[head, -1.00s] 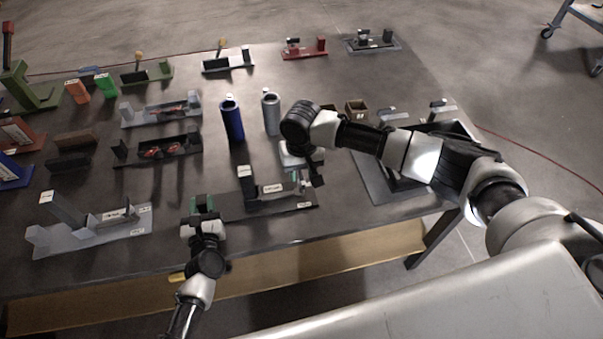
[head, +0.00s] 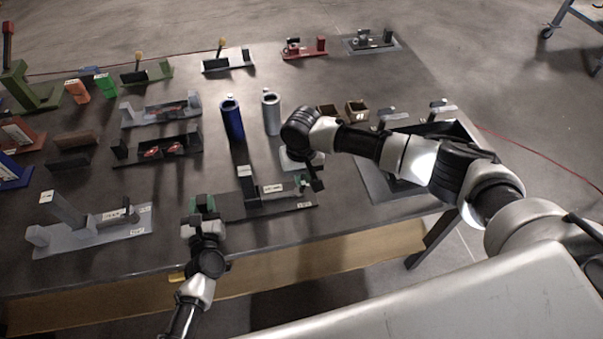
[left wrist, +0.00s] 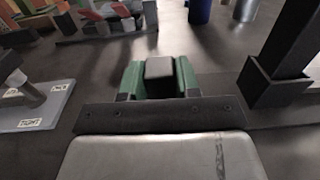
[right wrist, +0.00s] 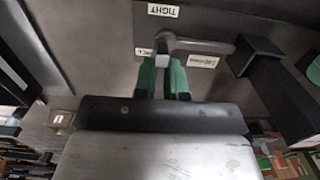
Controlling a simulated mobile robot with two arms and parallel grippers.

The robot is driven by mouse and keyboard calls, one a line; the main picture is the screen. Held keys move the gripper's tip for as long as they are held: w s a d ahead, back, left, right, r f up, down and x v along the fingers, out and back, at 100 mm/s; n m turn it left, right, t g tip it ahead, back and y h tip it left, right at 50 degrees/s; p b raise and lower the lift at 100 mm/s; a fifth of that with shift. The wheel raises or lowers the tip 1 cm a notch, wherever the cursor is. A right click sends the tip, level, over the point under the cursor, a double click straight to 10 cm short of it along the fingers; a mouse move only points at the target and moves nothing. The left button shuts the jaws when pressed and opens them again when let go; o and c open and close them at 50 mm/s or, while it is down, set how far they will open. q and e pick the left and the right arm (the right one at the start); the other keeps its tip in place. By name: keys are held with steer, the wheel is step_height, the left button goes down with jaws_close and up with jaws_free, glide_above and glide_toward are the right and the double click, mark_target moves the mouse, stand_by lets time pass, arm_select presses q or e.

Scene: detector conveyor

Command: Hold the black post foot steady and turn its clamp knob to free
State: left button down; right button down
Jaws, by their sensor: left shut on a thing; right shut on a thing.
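The black post foot (head: 283,206) lies near the table's front edge, its square black post (head: 246,184) leaning up from the plate. My left gripper (head: 203,204) is at its left end. In the left wrist view its green fingers are shut on a dark block (left wrist: 159,68), with the post (left wrist: 290,45) to the right. My right gripper (head: 302,184) is at the foot's right end. In the right wrist view its green fingers (right wrist: 164,72) are shut on the end of the grey clamp knob's lever (right wrist: 200,46). The lever end lies by a partly hidden label, apart from the TIGHT label (right wrist: 163,9).
A similar grey foot (head: 90,238) lies to the left. A blue cylinder (head: 232,120) and a grey cylinder (head: 271,113) stand behind the black foot. A black tray (head: 455,132) is at the right.

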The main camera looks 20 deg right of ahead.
steer(key=shift+n, duration=0.4)
steer(key=n, duration=0.3)
steer(key=shift+n, duration=2.5)
steer(key=c, duration=1.2)
jaws_free()
steer(key=shift+r, duration=0.1)
step_height(320, 180, up, 12)
steer(key=shift+f, duration=0.1)
steer(key=shift+o, duration=0.3)
